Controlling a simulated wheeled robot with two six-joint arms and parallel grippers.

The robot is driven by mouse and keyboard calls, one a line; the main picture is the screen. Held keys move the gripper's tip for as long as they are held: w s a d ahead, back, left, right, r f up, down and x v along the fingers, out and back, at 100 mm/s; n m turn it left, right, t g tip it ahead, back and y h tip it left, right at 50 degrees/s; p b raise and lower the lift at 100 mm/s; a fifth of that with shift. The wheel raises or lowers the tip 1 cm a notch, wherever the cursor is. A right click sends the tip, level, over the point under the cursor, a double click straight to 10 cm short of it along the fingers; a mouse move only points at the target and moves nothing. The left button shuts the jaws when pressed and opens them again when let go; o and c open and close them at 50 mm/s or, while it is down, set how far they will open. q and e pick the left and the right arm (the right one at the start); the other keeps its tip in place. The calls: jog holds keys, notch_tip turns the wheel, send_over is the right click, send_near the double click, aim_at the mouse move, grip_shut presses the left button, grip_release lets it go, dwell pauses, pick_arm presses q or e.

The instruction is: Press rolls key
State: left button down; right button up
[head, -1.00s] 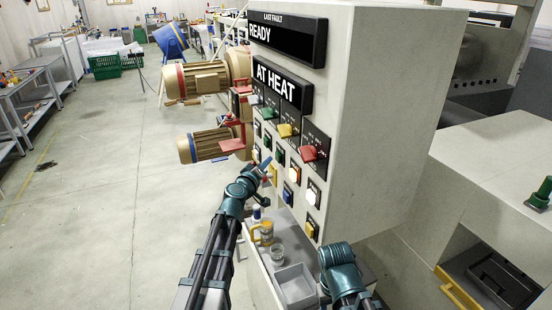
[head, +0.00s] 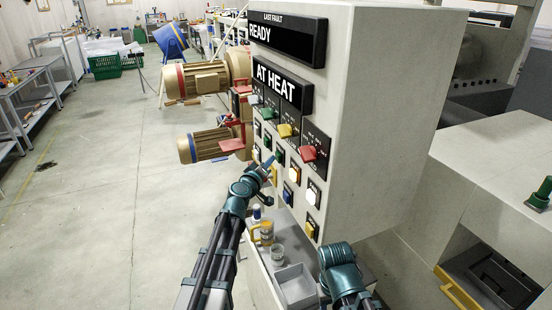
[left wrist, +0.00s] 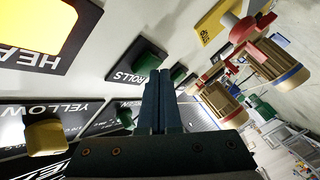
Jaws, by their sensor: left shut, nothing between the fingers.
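The rolls key is a green push key on a black plate marked ROLLS; in the left wrist view it (left wrist: 150,62) lies just beyond my left fingertips. In the head view it seems to be the green key (head: 280,156) on the control panel (head: 368,130). My left gripper (head: 268,163) is shut and empty, its fingers pointing at the panel. In the left wrist view the closed fingers (left wrist: 161,75) overlap the edge of the ROLLS plate; whether they touch the key I cannot tell. My right arm shows at the lower right, but its gripper is not visible.
A lit key marked HEAT (left wrist: 30,22) sits near the ROLLS plate. Red (head: 309,153), yellow (head: 287,130) and green (head: 267,113) selector handles project above the keys. Motors (head: 205,78) project at left.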

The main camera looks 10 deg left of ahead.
pick_arm(q)
jog(key=shift+w+d, duration=0.1)
jog(key=shift+d, duration=0.1)
jog(key=shift+a, duration=0.1)
jog(key=shift+s+a, duration=0.45)
jog(key=shift+a, duration=0.1)
dwell(0.3)
jog(key=s+a, duration=0.3)
jog(key=a, duration=0.2)
jog(key=shift+s, duration=0.2)
dwell(0.4)
